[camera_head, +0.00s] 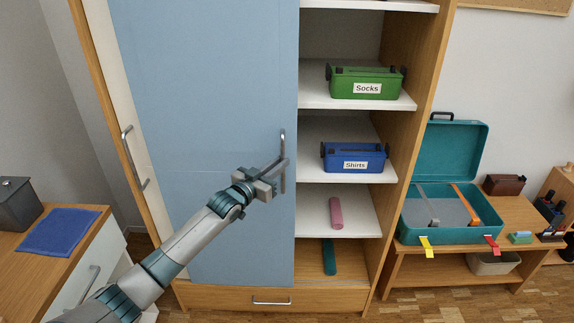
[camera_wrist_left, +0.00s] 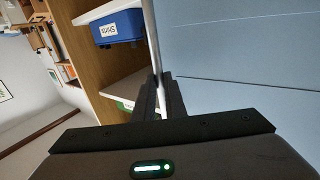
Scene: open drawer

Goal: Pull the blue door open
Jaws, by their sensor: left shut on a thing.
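The blue door (camera_head: 205,75) covers the left and middle of a wooden wardrobe. Its vertical metal bar handle (camera_head: 283,145) is near the door's right edge. My left gripper (camera_head: 281,172) reaches in from the lower left and is shut on this handle, at its lower part. In the left wrist view the handle (camera_wrist_left: 150,35) runs down between the two dark fingers (camera_wrist_left: 160,95), with the blue door (camera_wrist_left: 245,40) to the right. My right gripper is not in view.
Open shelves right of the door hold a green Socks box (camera_head: 367,83), a blue Shirts box (camera_head: 355,158) and rolled items. A pale door with a handle (camera_head: 128,150) is at left. A teal suitcase (camera_head: 445,150) stands right on a bench. A cabinet (camera_head: 85,245) stands left.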

